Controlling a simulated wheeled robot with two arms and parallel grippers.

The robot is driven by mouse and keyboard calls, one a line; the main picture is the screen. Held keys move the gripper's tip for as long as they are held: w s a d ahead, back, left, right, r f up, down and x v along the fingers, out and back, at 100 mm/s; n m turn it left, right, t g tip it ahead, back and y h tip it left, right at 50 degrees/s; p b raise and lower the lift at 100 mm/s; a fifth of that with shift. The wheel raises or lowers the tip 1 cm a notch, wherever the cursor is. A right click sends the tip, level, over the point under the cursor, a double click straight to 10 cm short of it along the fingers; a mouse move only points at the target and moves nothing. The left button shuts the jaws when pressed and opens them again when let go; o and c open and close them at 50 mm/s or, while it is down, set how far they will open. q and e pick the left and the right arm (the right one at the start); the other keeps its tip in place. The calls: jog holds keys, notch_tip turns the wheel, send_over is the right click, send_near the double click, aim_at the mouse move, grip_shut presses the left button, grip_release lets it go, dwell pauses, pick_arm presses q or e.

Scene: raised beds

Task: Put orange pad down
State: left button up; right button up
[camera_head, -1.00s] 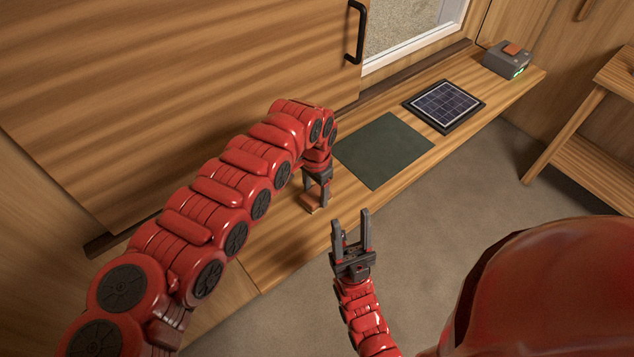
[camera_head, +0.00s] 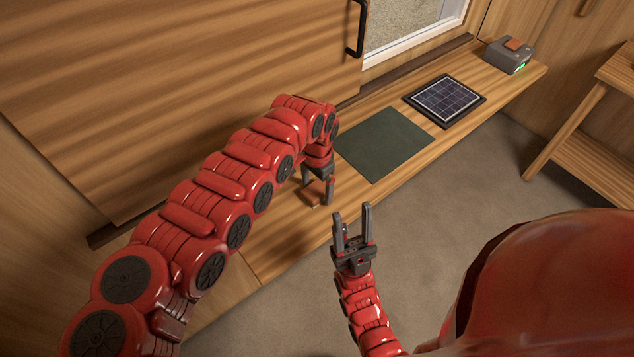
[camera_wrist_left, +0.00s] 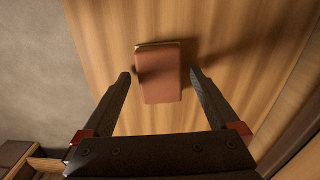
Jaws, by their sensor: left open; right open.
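The orange pad (camera_wrist_left: 159,80) is a small orange-brown block lying on the wooden bench (camera_head: 285,243). In the left wrist view it lies between the two finger tips, with a gap on each side. In the head view the pad (camera_head: 313,198) shows at the tips of my left gripper (camera_head: 317,194), partly hidden by the fingers. My left gripper is open and points down at the bench; it also shows in the left wrist view (camera_wrist_left: 161,80). My right gripper (camera_head: 352,216) is open and empty, in front of the bench edge over the floor.
A dark green mat (camera_head: 386,145) lies on the bench to the right of my left gripper. Beyond it are a solar panel (camera_head: 445,101) and a grey box (camera_head: 508,58) with an orange top and green light. A wooden shelf unit (camera_head: 597,150) stands at right.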

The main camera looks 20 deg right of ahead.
aim_at(317, 187)
pick_arm(q)
jog(key=r+b, duration=0.4)
jog(key=r, duration=0.1)
jog(key=shift+w+d+r, duration=0.1)
jog(key=shift+w, duration=0.1)
notch_tip(317, 187, up, 12)
jog(key=b, duration=0.2)
jog(key=shift+r+b, duration=0.15)
jog(key=shift+b, duration=0.25)
jog(key=shift+s, duration=0.1)
